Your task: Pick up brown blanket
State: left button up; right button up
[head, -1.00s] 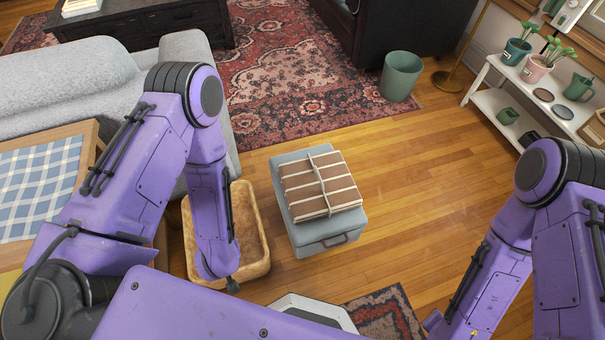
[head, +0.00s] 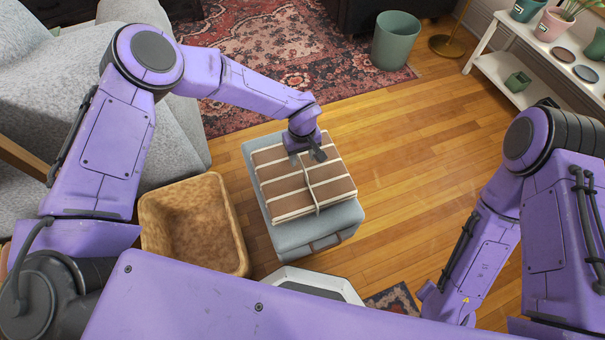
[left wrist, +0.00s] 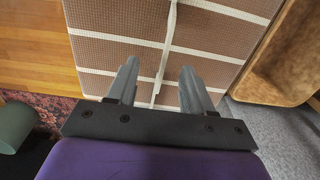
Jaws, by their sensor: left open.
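The brown blanket (head: 290,192) is folded, with cream stripes and a pale strap across its middle. It lies on top of a grey-blue storage ottoman (head: 325,222). My left gripper (head: 314,155) is over the blanket's far edge, fingers pointing toward it. In the left wrist view the blanket (left wrist: 205,40) shows ahead of the open fingers (left wrist: 158,82), with the strap running between them. Nothing is between the fingers except the view of the strap; whether they touch it I cannot tell. My right gripper is out of view; only the right arm shows.
A tan open basket (head: 240,250) stands left of the ottoman, close beside it. A grey sofa (head: 45,70) is at the left. A green bin (head: 396,40) and a white plant shelf (head: 490,68) stand at the back right. The wooden floor right of the ottoman is clear.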

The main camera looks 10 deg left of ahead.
aim_at(302, 164)
pick_arm(q)
jog(key=f, duration=0.4)
jog(key=shift+s+b, duration=0.3)
jog(key=shift+b, duration=0.05)
grip_shut()
dwell(0.9)
